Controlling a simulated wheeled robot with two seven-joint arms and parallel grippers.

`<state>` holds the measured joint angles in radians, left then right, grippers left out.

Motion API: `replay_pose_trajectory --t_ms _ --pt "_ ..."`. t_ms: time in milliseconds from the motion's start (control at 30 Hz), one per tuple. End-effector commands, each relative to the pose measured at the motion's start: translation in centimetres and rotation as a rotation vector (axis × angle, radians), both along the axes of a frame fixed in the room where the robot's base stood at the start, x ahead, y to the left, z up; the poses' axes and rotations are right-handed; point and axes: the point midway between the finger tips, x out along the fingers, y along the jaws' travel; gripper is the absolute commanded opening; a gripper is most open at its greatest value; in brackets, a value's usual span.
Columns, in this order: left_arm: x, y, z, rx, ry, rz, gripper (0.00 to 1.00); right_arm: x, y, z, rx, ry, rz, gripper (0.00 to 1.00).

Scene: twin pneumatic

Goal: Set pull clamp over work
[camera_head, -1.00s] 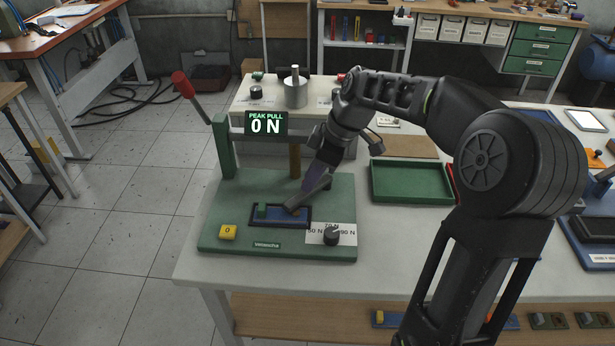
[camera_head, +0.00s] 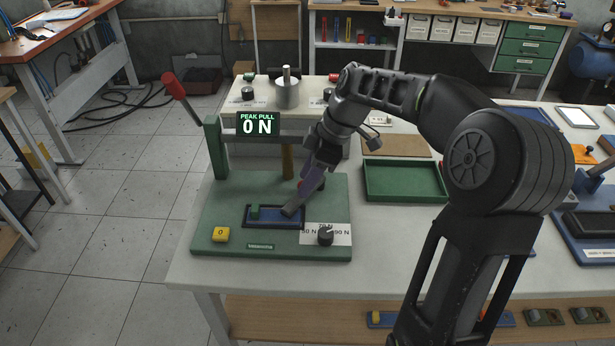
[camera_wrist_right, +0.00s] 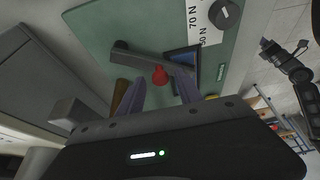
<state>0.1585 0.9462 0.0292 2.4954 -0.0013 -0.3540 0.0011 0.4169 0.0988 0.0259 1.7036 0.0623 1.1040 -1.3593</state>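The green pull-test base (camera_head: 215,215) stands at the table's left end, with a blue work strip (camera_head: 266,214) in a dark recess. It also shows in the wrist view (camera_wrist_right: 195,58). The grey clamp bar (camera_head: 292,209) reaches over the strip's right part; whether it touches is unclear. Its red knob (camera_wrist_right: 159,76) sits on the bar (camera_wrist_right: 132,57) in the wrist view. My right gripper (camera_wrist_right: 160,92) is open, its purple fingers apart on either side of the knob; it shows above the bar (camera_head: 308,188) in the head view. A dark arm, apparently my left (camera_wrist_right: 290,68), shows at the wrist view's edge; its fingers are unclear.
A red-handled lever (camera_head: 174,85) rises at the fixture's back left beside a "PEAK PULL 0 N" display (camera_head: 257,124). A green tray (camera_head: 375,195) lies to the right.

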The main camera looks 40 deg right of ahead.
Motion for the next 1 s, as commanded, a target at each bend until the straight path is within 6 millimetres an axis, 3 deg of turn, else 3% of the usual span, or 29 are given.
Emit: replay_pose_trajectory --t_ms 367,800,1000 --pt "0.0 0.0 -0.1 0.0 0.0 0.0 0.48 -0.1 -0.1 0.4 0.0 0.0 -0.001 0.45" --pt "0.0 0.0 -0.7 0.0 0.0 0.0 0.48 -1.6 -2.1 6.2 0.0 -0.002 -0.001 0.45" --pt "0.0 0.0 -0.7 0.0 0.0 0.0 0.48 -1.9 -2.3 7.2 0.001 0.001 0.0 0.45"
